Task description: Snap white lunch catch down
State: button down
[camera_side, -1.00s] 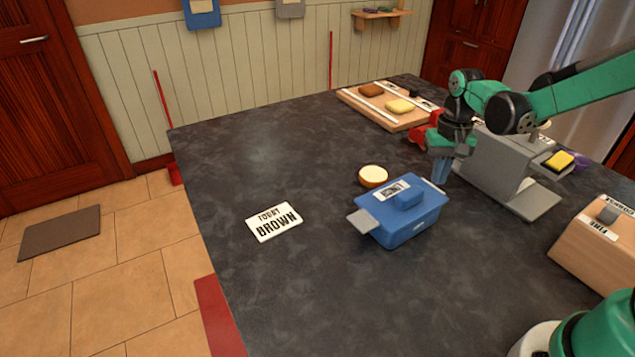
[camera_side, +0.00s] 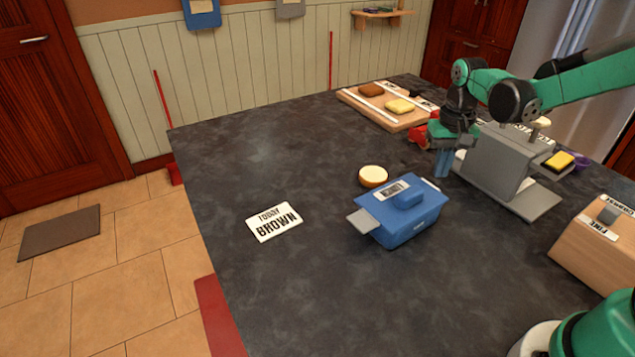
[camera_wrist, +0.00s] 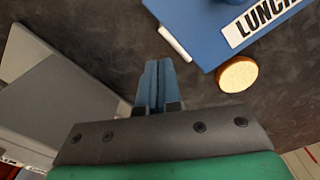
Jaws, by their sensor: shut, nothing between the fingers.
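The blue lunch box (camera_side: 398,221) with a labelled lid stands on the dark table; part of its LUNCH label (camera_wrist: 262,18) shows in the wrist view. The white catch is a thin bar (camera_wrist: 174,44) along the box's edge nearest my gripper; it also shows small at the box's right end in the side view (camera_side: 431,184). I cannot tell whether it is up or down. My gripper (camera_side: 442,176) is shut and empty, pointing down just beyond the catch. In the wrist view its blue fingertips (camera_wrist: 158,64) are beside the catch, apart from it.
A grey stand (camera_side: 497,165) is close on my gripper's right. A round bread-like piece (camera_side: 373,176) lies behind the box. A grey tab (camera_side: 363,221) sticks out from the box's left end. A BROWN card (camera_side: 274,222) lies left, with clear table around it.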

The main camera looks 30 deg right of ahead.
jog(key=shift+r, duration=2.85)
jog(key=s+a+r+n+t, duration=0.1)
jog(key=s+a+n+t, duration=0.5)
jog(key=a, duration=0.5)
jog(key=shift+s+r+t, duration=0.35)
jog(key=shift+s+t, duration=0.25)
jog(key=shift+s, duration=0.05)
